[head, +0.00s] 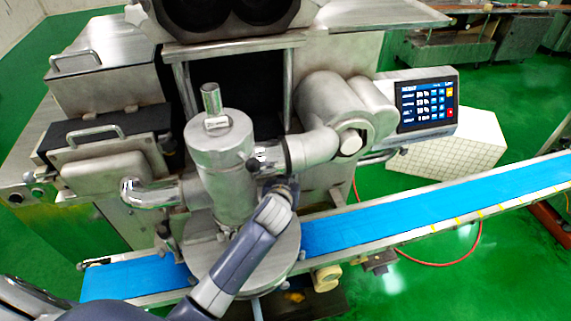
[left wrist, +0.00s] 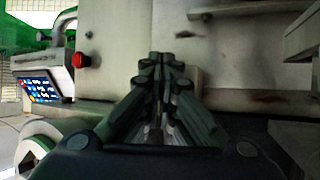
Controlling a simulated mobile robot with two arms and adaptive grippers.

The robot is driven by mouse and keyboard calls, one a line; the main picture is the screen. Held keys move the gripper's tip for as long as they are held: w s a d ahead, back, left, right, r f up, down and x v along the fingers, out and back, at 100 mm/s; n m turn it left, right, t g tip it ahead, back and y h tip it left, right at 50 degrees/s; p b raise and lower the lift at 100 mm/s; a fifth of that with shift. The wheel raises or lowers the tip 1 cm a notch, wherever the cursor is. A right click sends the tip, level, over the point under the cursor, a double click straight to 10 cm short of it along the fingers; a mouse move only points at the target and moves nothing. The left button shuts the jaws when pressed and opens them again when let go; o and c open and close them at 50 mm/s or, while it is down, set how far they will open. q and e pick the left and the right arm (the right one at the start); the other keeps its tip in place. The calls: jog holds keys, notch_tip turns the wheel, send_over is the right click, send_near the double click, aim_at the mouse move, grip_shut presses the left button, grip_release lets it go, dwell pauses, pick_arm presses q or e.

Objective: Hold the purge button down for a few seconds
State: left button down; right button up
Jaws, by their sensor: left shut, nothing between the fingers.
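A red round button (left wrist: 82,60) sticks out of the machine's metal wall in the left wrist view, left of my fingers; I cannot read a label that marks it as the purge button. My left gripper (left wrist: 160,62) is shut and empty, its fingers pointing at the bare metal wall. The fingertips are to the right of the red button and apart from it. In the head view my left arm reaches up to the machine's middle, and its gripper is hidden behind the pipe there. The red button is not visible in the head view. My right gripper is not in view.
A control panel with a lit touchscreen (head: 425,103) is at the machine's right; it also shows in the left wrist view (left wrist: 40,90). A steel cylinder (head: 222,165) with pipes stands close to my left arm. A blue conveyor belt (head: 400,215) runs across the front.

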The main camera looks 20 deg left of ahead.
pick_arm(q)
jog(key=shift+w, duration=0.15)
jog(key=shift+w+a, duration=0.2)
jog(key=shift+a, duration=0.05)
jog(key=shift+w+a+r, duration=0.1)
jog(key=shift+w+a, duration=0.1)
jog(key=shift+w, duration=0.15)
dwell(1.7)
jog(key=shift+s, duration=0.15)
dwell(2.3)
jog(key=shift+s+d, duration=0.45)
jog(key=shift+s, duration=0.1)
jog(key=s+d, duration=0.1)
jog(key=s, duration=0.1)
jog(key=s+d, duration=0.1)
jog(key=s, duration=0.1)
jog(key=shift+d, duration=0.4)
